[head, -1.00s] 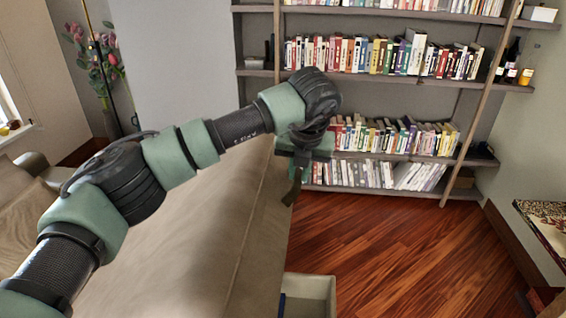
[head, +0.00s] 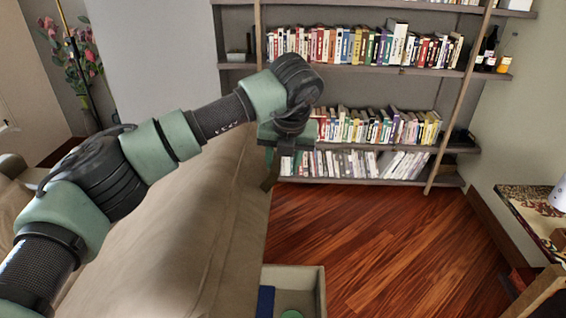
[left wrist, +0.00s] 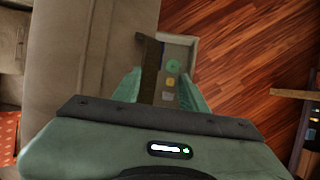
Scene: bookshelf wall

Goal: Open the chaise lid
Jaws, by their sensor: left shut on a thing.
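The chaise lid (head: 195,225) is a large beige upholstered panel, tilted up and filling the lower left of the head view. It also shows at the left in the left wrist view (left wrist: 85,60). My left gripper (head: 271,168) is at the lid's far right edge, shut on a dark brown strap (left wrist: 150,62) there. In the left wrist view the strap runs between the two green fingers. A pale storage box (head: 322,292) shows beside and below the lid, with small things inside. My right gripper is out of view.
A bookshelf (head: 395,72) with a leaning ladder (head: 452,120) stands at the back. A patterned table (head: 520,210) is at the right. Reddish wooden floor (head: 370,240) lies open between them. A flower plant (head: 75,50) stands at the back left.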

